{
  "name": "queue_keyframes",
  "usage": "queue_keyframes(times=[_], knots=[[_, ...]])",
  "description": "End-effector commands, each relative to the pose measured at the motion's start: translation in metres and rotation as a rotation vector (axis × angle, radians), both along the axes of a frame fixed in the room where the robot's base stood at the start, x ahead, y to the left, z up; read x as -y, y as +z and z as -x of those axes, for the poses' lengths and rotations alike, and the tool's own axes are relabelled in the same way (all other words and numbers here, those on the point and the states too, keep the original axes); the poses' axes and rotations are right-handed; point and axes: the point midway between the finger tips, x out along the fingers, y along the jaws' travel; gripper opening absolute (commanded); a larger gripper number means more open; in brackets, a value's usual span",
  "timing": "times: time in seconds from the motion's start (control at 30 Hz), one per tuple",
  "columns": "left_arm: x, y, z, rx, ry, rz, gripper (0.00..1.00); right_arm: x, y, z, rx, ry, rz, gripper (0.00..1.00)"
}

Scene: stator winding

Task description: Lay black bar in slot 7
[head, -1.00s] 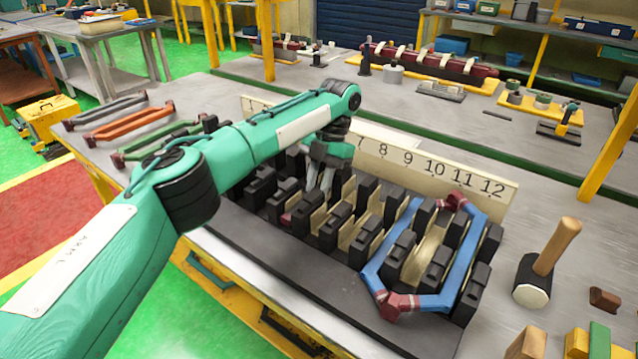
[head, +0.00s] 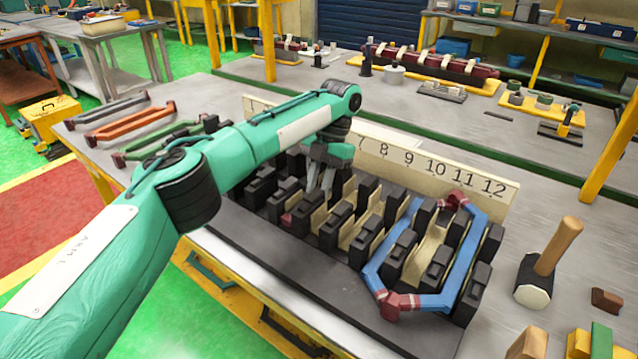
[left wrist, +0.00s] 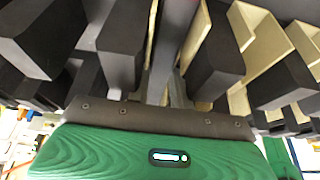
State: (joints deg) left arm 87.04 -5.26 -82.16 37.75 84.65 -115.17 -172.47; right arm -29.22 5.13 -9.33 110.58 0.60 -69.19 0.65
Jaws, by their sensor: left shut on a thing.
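The slotted block (head: 262,262) has rows of dark teeth with pale slot linings, and a numbered board (head: 455,176) stands behind it. My left gripper (head: 320,190) points down among the teeth, left of the number 7. It is shut on a thin dark piece, taken as the black bar, which the head view mostly hides. In the left wrist view a dark grey strip (left wrist: 179,75) runs between teeth in front of the green palm. I cannot tell which slot it is over or how deep it sits. My right gripper is not in view.
A blue coil (head: 462,262) with dark red ends lies over the high-numbered slots. A dark red piece (head: 287,219) shows among the teeth near my gripper. Grey, orange (head: 120,123) and green frames lie at the left. A mallet (head: 545,262) stands at the right.

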Motion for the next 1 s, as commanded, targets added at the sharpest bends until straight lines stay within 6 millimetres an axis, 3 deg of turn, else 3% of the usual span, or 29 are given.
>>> queue_keyframes(times=[0.33, 0.37, 0.47, 0.5, 0.9, 1.0], knots=[[0.000, -0.002, 0.000, 0.000, 0.000, 0.000, 0.00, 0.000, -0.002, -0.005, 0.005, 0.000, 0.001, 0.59], [0.000, -0.001, 0.000, 0.000, 0.000, 0.000, 0.26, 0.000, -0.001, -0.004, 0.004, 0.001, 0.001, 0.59], [0.000, -0.001, 0.000, 0.000, 0.000, 0.000, 0.46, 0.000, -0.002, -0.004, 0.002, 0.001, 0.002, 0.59], [0.000, -0.001, 0.000, 0.000, 0.000, 0.000, 0.47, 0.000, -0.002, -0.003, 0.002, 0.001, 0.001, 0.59], [0.000, -0.002, 0.000, 0.000, 0.000, 0.000, 0.47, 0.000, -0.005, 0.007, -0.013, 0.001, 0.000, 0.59], [0.000, -0.002, 0.000, 0.000, 0.000, 0.000, 0.47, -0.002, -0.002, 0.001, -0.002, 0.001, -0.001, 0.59]])
